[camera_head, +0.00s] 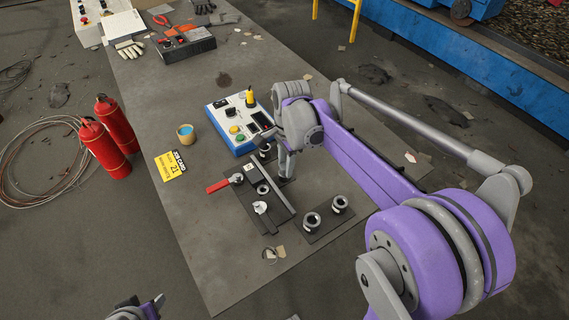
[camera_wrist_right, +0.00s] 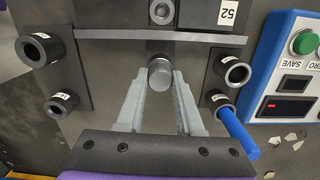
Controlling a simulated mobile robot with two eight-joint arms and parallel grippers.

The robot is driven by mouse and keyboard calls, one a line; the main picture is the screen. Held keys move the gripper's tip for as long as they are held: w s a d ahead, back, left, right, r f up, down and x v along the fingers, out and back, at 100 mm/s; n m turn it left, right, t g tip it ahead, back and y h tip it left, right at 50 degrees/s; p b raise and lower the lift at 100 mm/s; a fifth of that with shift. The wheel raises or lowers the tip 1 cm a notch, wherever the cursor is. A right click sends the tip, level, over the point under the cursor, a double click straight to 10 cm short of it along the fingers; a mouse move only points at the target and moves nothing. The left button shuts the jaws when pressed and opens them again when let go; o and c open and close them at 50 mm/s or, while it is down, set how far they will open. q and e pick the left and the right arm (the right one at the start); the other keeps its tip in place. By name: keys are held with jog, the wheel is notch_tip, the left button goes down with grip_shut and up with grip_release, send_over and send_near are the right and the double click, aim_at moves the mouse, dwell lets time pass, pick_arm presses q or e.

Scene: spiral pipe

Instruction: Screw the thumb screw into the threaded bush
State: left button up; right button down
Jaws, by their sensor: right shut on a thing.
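My right gripper (camera_head: 287,176) reaches down at the bench fixture in the head view. In the right wrist view its two fingers (camera_wrist_right: 159,84) are shut on a short grey cylindrical piece (camera_wrist_right: 160,72), which looks like the thumb screw. A round grey piece (camera_wrist_right: 162,12) shows beyond the plate edge; I cannot tell whether the two touch. Labelled dark bushes stand at the left (camera_wrist_right: 38,51) and right (camera_wrist_right: 231,72). My left gripper (camera_head: 146,307) is only partly visible at the bottom edge.
A blue-and-white control box (camera_head: 238,118) stands behind the fixture. A red handle (camera_head: 217,186), a yellow sign (camera_head: 171,165) and a small cup (camera_head: 186,133) are to the left. The near left bench is clear.

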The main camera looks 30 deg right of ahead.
jog(key=m, duration=0.6)
jog(key=shift+s+d+f, duration=0.1)
jog(key=shift+s+d, duration=0.05)
jog(key=shift+d, duration=0.05)
jog(key=m, duration=0.4)
jog(key=shift+s+m+t, duration=0.1)
jog(key=shift+m+t, duration=0.2)
jog(key=shift+t, duration=0.1)
jog(key=shift+m, duration=0.8)
jog(key=c, duration=0.8)
grip_release()
jog(key=shift+o, duration=0.2)
jog(key=shift+w, duration=0.25)
